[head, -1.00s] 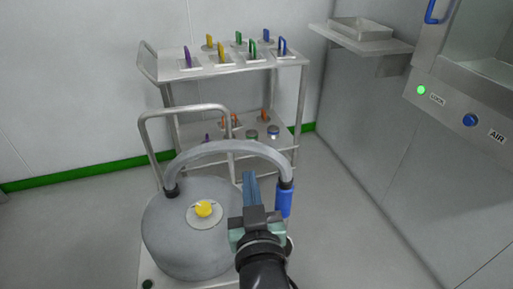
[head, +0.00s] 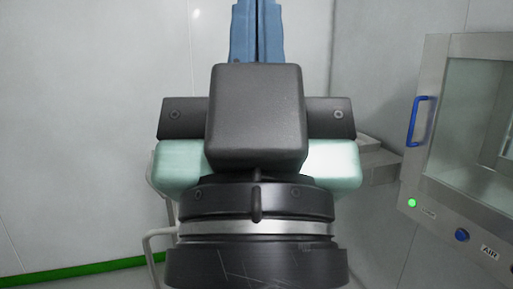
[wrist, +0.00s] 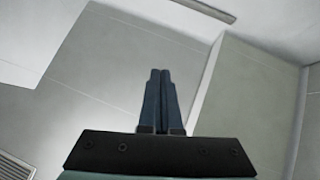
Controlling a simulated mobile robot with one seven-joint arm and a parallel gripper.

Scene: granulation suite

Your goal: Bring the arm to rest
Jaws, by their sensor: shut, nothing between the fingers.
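My gripper (head: 256,30) fills the middle of the head view, raised close in front of the camera. Its blue fingers point up and lie side by side, shut with nothing between them. In the wrist view the closed fingers (wrist: 160,100) point up toward bare wall and ceiling. No object touches the gripper in either view. My gripper and wrist hide most of the middle of the head view.
A steel cabinet (head: 440,190) with a blue handle (head: 420,120), a green light and a blue button stands at the right. A shelf (head: 378,165) shows partly behind my gripper. A metal rail (head: 158,235) shows at lower left. Pale wall at left is clear.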

